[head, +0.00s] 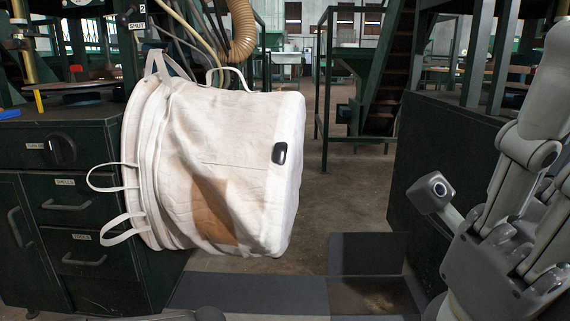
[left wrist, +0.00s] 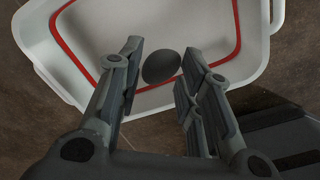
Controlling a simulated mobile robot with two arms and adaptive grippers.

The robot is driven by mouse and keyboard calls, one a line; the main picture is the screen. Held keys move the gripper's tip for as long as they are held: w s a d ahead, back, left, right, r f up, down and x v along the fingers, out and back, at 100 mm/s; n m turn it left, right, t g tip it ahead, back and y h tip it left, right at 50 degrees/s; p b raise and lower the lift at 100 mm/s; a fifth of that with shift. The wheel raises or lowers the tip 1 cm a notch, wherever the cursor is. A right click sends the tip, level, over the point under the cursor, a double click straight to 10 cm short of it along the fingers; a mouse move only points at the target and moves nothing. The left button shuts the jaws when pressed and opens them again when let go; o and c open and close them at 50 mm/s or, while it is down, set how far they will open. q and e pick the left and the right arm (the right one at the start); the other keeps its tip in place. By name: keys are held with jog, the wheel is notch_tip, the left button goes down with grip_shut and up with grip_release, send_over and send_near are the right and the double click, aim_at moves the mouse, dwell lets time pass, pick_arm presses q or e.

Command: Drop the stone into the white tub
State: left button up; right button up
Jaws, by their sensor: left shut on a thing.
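The stone (left wrist: 161,66) is a dark grey, rounded lump between the fingertips of my left gripper (left wrist: 158,72) in the left wrist view. The gripper is shut on it. Behind the stone is the white tub (left wrist: 258,60), with a red line running around its inside. The stone and fingertips overlap the tub's near edge in this view; their height above it is hard to judge.
A large off-white bulk bag (head: 225,170) with loops hangs on its side at centre left. A dark cabinet (head: 65,215) with drawers stands at left. A dark bench (head: 440,150) stands at right. Dark mats (head: 250,293) lie on the brown floor. The aisle behind is open.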

pick_arm(q)
jog(key=o, duration=1.1)
jog(key=shift+r, duration=0.1)
notch_tip(320, 180, up, 12)
jog(key=shift+f, duration=0.1)
